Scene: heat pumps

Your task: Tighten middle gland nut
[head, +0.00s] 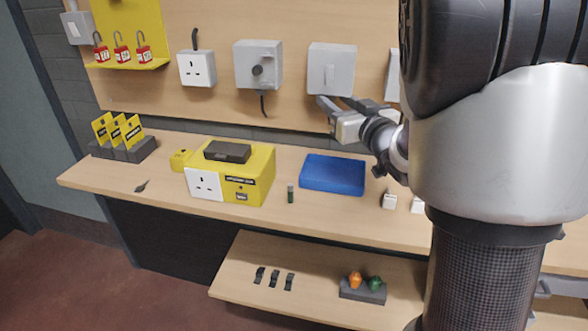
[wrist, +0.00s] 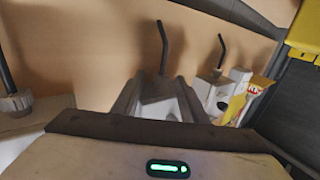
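In the wrist view, a black cable (wrist: 163,45) rises from a pale fitting (wrist: 158,88), apparently the middle gland, between my gripper's fingers. The nut itself is not clear there. My gripper (wrist: 160,95) is open, with one finger on each side of the fitting; I cannot tell whether either touches it. A second cable and pale gland (wrist: 16,102) stand at the left, and a third cable (wrist: 220,50) at the right. In the head view my gripper (head: 342,104) is just below the grey switch box (head: 332,70), and the middle gland is not visible.
A grey rotary isolator (head: 258,66) and a white socket (head: 197,68) are on the wall board. Below, the bench holds a yellow box (head: 255,178) with a black device (head: 228,151), a blue tray (head: 333,174) and tags (head: 118,130). Red padlocks (head: 122,55) hang at upper left.

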